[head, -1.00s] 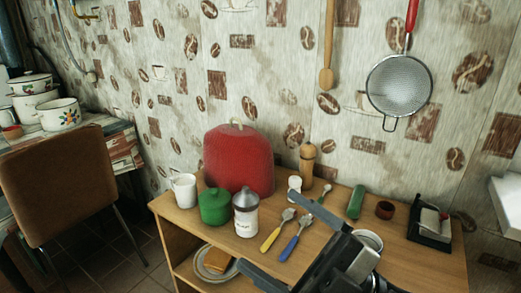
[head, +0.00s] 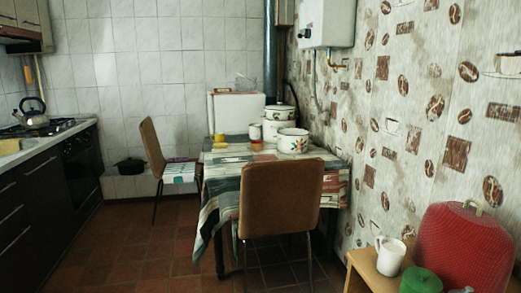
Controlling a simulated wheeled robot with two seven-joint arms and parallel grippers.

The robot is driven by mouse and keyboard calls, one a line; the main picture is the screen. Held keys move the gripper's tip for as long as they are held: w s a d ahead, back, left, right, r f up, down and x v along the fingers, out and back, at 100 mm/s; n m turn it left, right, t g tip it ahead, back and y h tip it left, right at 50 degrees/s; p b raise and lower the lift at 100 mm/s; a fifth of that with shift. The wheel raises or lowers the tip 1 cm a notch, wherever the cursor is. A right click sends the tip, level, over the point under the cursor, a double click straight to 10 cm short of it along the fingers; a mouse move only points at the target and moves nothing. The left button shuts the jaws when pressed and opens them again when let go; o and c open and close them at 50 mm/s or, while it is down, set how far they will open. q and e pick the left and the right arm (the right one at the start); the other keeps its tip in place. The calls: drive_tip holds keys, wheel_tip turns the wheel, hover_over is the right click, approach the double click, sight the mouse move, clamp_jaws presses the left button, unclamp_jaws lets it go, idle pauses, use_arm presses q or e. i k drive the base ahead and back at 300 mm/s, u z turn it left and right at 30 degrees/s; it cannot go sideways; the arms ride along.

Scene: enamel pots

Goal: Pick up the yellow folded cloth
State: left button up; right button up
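A small yellow item (head: 219,137) is on the cloth-covered table (head: 226,158) in the middle of the head view, left of the enamel pots. It is too small to tell whether it is the yellow folded cloth. Neither of my grippers is in view.
White enamel pots (head: 292,141) stand on the table. A brown chair (head: 282,198) blocks its front, and another chair (head: 154,148) stands at its left. Tiled floor (head: 150,252) is open at left centre.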

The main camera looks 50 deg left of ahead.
sight(217, 145)
drive_tip(key=u, duration=2.25)
drive_tip(key=k, duration=1.1)
drive_tip(key=u, duration=0.8)
drive_tip(key=i, duration=1.5)
drive_tip(key=z, duration=0.15)
drive_tip(key=i, duration=3)
drive_tip(key=z, duration=1.55)
drive_tip(key=i, duration=1.35)
drive_tip(key=z, duration=1.4)
